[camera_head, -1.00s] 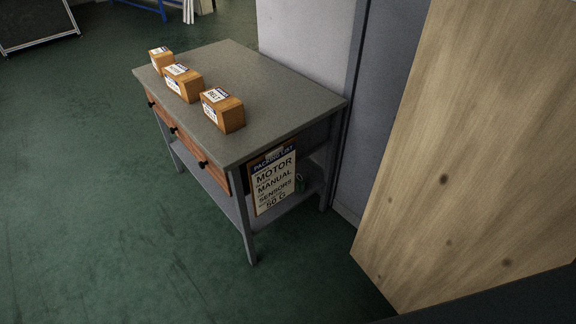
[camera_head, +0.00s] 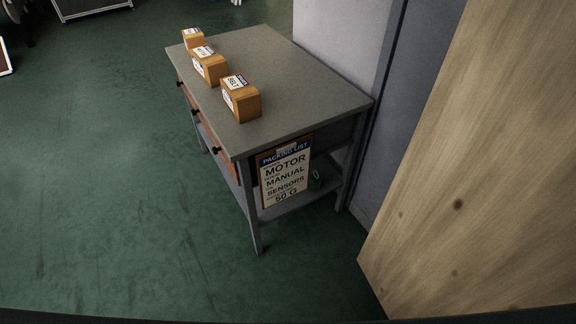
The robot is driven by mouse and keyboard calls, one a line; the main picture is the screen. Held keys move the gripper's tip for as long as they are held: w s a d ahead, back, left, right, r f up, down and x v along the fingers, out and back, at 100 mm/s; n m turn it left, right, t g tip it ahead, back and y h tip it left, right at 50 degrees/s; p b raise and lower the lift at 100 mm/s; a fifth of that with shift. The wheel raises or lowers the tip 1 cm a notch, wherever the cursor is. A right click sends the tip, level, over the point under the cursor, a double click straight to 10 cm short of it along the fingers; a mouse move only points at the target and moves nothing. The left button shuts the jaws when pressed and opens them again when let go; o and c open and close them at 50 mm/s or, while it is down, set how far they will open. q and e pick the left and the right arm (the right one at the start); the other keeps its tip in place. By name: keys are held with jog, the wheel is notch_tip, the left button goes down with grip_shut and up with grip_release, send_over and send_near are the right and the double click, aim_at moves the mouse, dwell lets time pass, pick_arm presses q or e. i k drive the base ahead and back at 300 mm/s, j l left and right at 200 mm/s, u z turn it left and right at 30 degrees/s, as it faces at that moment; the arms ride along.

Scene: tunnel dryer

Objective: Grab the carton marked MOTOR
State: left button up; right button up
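Three orange-brown cartons with white labels stand in a row along the left side of a grey-topped table (camera_head: 300,85). The nearest carton (camera_head: 241,99) has a label that seems to read BELT. The middle carton (camera_head: 209,66) and the far, smaller-looking carton (camera_head: 194,40) have labels too small to read. I cannot tell which carton is marked MOTOR. A packing list (camera_head: 285,175) hangs on the table's near end and reads MOTOR, MANUAL, SENSORS, 50 G. Neither of my grippers is in view.
The table has drawers with dark knobs on its left side and a lower shelf (camera_head: 290,205) holding a small green item. A large wooden panel (camera_head: 470,170) stands at the right. A grey wall is behind the table. The green floor (camera_head: 100,170) at the left is clear.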

aim_at(211, 66)
jog(key=i+j, duration=0.25)
jog(key=i+j+z, duration=0.15)
jog(key=j, duration=0.25)
jog(key=i+j, duration=0.35)
jog(key=i+j+z, duration=0.1)
jog(key=j, duration=0.3)
jog(key=i+j, duration=0.35)
jog(key=i+j+z, duration=0.15)
jog(key=j, duration=0.25)
jog(key=i+j, duration=0.25)
jog(key=j, duration=0.15)
jog(key=i+j+z, duration=0.1)
jog(key=j, duration=0.3)
jog(key=i, duration=0.1)
